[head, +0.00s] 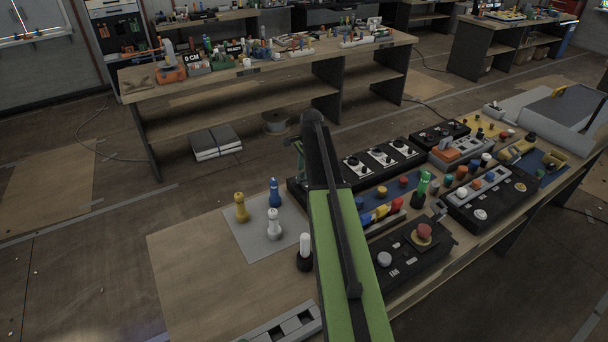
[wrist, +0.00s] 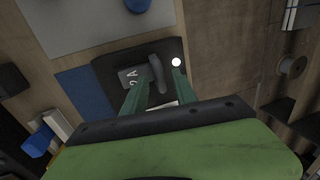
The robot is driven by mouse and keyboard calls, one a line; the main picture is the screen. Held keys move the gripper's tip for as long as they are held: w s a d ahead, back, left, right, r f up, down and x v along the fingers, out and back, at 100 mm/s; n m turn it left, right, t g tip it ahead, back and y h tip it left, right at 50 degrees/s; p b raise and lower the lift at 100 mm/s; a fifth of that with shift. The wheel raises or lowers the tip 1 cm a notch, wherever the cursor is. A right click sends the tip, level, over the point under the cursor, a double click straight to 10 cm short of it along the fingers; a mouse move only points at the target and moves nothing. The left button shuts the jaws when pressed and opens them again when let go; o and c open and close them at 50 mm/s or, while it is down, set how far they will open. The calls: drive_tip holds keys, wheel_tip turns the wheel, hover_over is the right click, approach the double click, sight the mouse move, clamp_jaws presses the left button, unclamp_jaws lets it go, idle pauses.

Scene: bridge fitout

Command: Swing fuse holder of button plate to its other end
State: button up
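In the wrist view a dark plate (wrist: 112,62) lies below my gripper (wrist: 160,78). It carries a small grey label reading "2 A" (wrist: 130,77), a grey bar-like piece (wrist: 157,68) that looks like the fuse holder, and a round white button (wrist: 176,62). My two teal fingers are apart, one on each side of the grey piece's near end. I cannot tell whether they touch it. In the head view my arm hides most of this plate and most of my gripper (head: 298,148).
A grey mat (head: 248,238) with yellow, blue and white pegs lies left of my arm. Black control panels (head: 382,160) crowd the bench to the right. A panel with a red mushroom button (head: 424,231) is close to my arm.

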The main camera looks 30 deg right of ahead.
drive_tip(key=shift+r, duration=0.1)
clamp_jaws()
idle(1.2)
